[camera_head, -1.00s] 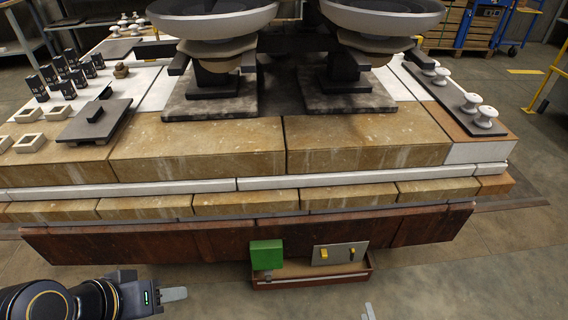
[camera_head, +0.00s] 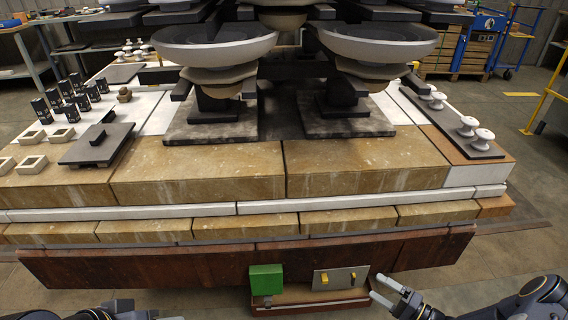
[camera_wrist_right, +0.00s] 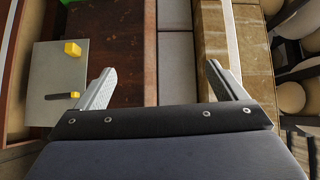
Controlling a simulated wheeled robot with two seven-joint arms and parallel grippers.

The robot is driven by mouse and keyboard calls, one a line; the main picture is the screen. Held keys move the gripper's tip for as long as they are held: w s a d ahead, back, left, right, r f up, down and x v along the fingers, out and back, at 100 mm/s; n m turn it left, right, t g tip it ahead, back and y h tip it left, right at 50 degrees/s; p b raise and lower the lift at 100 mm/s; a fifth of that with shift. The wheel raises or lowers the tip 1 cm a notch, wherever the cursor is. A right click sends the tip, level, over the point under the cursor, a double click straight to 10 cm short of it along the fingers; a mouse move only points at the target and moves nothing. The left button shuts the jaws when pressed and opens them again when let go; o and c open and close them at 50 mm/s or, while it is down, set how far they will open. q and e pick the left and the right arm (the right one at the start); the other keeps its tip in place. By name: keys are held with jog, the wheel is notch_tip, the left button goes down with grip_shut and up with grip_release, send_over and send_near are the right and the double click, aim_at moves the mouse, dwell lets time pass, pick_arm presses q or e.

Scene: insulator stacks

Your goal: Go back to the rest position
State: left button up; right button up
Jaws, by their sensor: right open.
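My right gripper (camera_head: 377,287) is at the lower right of the head view, in front of the rusty beam and beside the switch panel. In the right wrist view its jaws (camera_wrist_right: 160,68) are wide apart with nothing between them. My left gripper (camera_head: 160,312) shows only in part at the bottom left edge of the head view, and its fingers are mostly cut off. Two insulator stacks with grey-white discs (camera_head: 215,42) (camera_head: 378,45) stand on dark plates on the stone bench.
The rusty beam (camera_head: 150,268) runs along the bench front. A green box (camera_head: 266,279) and a grey panel with yellow switches (camera_head: 340,280) are mounted low there. Small black blocks, pale square frames and a dark handled plate (camera_head: 97,146) lie at left. White knobs (camera_head: 468,125) sit at right.

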jog(key=s+a+r+n+g, duration=0.2)
jog(key=r+g, duration=0.1)
jog(key=r, duration=0.4)
jog(key=s+a+r+n+g+h, duration=0.1)
jog(key=a+r+n+g, duration=0.15)
jog(key=r, duration=0.45)
jog(key=s+a+r+n+g, duration=0.1)
jog(key=s+a+r+g, duration=0.1)
jog(key=r+g, duration=0.35)
jog(key=s+a+r+t+h, duration=0.15)
jog(key=s+r+h, duration=0.3)
jog(key=s, duration=0.45)
jog(key=s+r+t+h, duration=0.35)
jog(key=s+r, duration=0.25)
jog(key=s, duration=0.2)
notch_tip(320, 180, up, 22)
jog(key=p, duration=2.2)
jog(key=shift+s+r+h, duration=0.15)
jog(key=shift+s+h, duration=0.1)
jog(key=shift+h, duration=0.15)
